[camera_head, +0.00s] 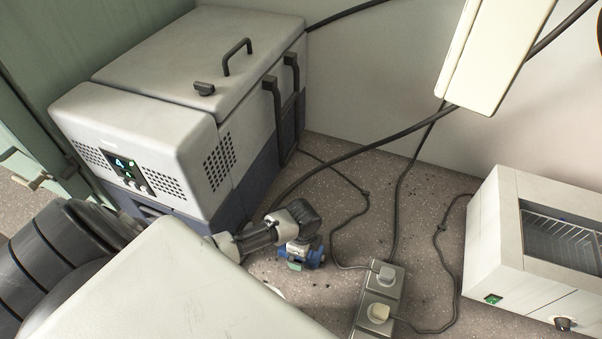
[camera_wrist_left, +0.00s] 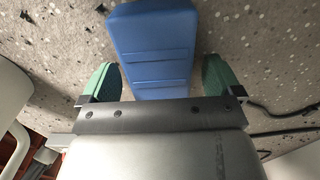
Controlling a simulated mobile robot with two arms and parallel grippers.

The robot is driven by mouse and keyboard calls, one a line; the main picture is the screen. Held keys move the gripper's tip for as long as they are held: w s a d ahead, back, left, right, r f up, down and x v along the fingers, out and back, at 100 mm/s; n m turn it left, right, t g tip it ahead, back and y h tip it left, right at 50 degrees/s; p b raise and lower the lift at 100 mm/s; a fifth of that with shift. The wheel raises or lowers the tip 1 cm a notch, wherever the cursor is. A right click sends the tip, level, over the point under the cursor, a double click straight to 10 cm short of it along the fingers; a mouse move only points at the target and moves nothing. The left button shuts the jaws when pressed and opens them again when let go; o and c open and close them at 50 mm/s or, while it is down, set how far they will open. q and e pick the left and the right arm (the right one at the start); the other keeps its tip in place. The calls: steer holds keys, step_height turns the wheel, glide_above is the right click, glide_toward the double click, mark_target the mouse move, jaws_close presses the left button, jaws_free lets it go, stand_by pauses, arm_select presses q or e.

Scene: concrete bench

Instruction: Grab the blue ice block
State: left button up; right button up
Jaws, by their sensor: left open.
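The blue ice block (camera_wrist_left: 152,45) is a ridged blue slab on the speckled bench in the left wrist view. Its near end lies between the two green fingertips of my left gripper (camera_wrist_left: 160,78), with a gap visible on each side. The gripper is open. In the head view my left gripper (camera_head: 303,257) is low over the bench, right of the cooler box, and the blue block (camera_head: 316,256) shows only partly beside its green fingertip. My right gripper is in neither view.
A grey cooler box (camera_head: 185,75) with a black handle stands at the left. A power strip (camera_head: 380,290) with cables lies right of the gripper. A white oven-like appliance (camera_head: 505,245) stands at the right. Cables cross the bench behind.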

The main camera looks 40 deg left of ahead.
arm_select(q)
steer(key=c, duration=1.1)
steer(key=shift+r, duration=0.1)
